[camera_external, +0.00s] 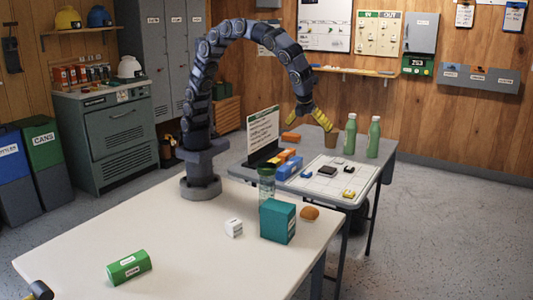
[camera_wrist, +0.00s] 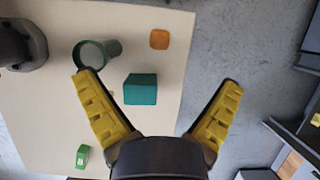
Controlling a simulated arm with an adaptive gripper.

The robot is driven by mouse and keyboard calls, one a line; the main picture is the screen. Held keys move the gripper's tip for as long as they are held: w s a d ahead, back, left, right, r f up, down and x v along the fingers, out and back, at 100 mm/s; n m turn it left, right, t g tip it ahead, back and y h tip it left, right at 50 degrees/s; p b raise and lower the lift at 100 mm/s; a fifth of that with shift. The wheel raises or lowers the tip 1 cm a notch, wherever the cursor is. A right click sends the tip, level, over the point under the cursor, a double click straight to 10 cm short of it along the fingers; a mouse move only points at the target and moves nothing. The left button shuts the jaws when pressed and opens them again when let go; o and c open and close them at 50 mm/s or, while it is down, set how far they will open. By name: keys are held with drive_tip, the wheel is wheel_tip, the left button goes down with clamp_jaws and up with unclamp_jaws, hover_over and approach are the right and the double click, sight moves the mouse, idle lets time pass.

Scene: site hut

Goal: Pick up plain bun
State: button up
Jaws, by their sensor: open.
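The plain bun (camera_external: 310,213) is a small rounded orange-brown piece near the right edge of the white table, beside the teal box. In the wrist view the bun (camera_wrist: 159,39) lies at the top centre, beyond the fingertips, with nothing covering it. My gripper (camera_external: 313,122) is raised on the arched arm, well above and apart from the bun, over the grey table's area in the external view. In the wrist view my gripper (camera_wrist: 158,82) has its yellow fingers spread wide, with nothing held between them.
A teal box (camera_external: 278,221) and a green-tinted glass (camera_external: 267,182) stand close to the bun. A white cube (camera_external: 233,228) and green packet (camera_external: 129,267) sit further left. The grey table (camera_external: 238,170) holds two green bottles (camera_external: 350,134), a sign and blocks. Much of the white table is clear.

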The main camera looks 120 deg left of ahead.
sight(310, 208)
drive_tip(key=f, duration=1.6)
drive_tip(key=a+f, duration=0.1)
drive_tip(key=f, duration=0.8)
drive_tip(key=shift+w+x, duration=0.2)
drive_tip(key=shift+x, duration=1.15)
drive_tip(key=shift+w+x, duration=0.15)
drive_tip(key=shift+x, duration=1.2)
drive_tip(key=c, duration=1.2)
